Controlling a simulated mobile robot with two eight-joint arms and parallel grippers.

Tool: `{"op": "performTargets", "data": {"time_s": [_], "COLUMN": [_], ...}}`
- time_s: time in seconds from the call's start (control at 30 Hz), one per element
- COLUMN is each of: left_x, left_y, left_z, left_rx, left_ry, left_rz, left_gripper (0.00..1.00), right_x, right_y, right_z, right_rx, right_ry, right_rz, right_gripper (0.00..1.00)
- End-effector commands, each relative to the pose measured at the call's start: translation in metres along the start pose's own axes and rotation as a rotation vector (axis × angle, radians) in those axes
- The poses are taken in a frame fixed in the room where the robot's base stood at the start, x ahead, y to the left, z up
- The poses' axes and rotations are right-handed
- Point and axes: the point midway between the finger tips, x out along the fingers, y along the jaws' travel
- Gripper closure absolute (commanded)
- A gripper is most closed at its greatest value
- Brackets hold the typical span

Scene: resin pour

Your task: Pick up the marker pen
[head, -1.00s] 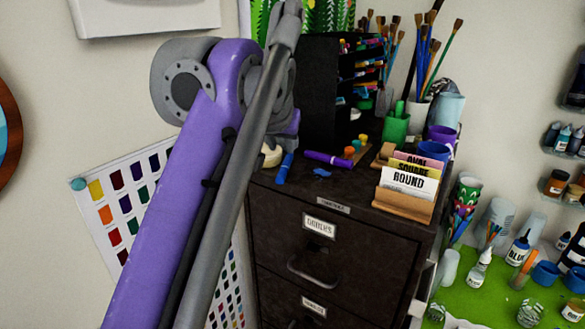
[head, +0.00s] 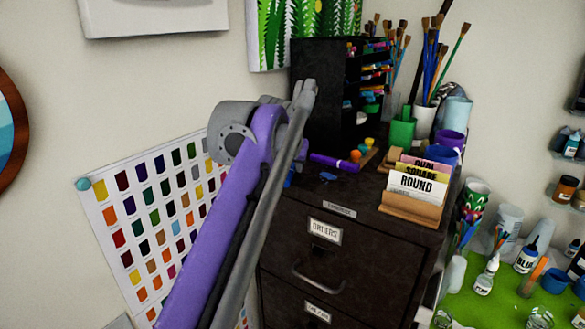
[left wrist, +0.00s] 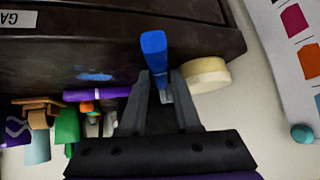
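In the head view my left arm hides most of this gripper. A purple marker (head: 335,162) lies farther right on the cabinet top, apart from the gripper. My right gripper is not in view.
The dark cabinet (head: 345,262) bears a black pen rack (head: 318,70), a green block holder (head: 402,132) and a wooden card holder (head: 410,206). A cream roll (left wrist: 207,75) sits close beside the left gripper. A colour chart (head: 145,215) hangs on the wall.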

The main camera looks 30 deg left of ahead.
Motion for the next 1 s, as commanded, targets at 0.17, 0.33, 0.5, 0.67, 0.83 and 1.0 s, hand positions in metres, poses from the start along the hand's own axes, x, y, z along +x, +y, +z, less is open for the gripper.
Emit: {"op": "performTargets", "data": {"time_s": [0.17,0.33,0.5,0.67,0.83,1.0], "left_x": [0.0,-0.001,-0.001,-0.002,-0.016,-0.042], "left_y": [0.0,0.0,0.0,0.0,-0.002,-0.005], "left_z": [0.0,0.0,0.0,-0.001,-0.016,-0.043], "left_rx": [0.0,0.0,0.0,0.0,-0.001,-0.001], "left_ry": [0.0,0.0,0.0,0.0,0.001,0.003], "left_rz": [0.0,0.0,0.0,0.0,0.0,0.001], "left_gripper": [0.83,1.0,1.0,1.0,1.0,1.0], "right_x": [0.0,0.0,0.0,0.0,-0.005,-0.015], "right_y": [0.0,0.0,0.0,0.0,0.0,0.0], "right_z": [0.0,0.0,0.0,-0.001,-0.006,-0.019], "right_rx": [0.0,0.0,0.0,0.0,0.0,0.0], "right_ry": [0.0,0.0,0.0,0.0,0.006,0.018], "right_rz": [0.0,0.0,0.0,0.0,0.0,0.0], "right_gripper": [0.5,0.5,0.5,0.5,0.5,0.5]}}
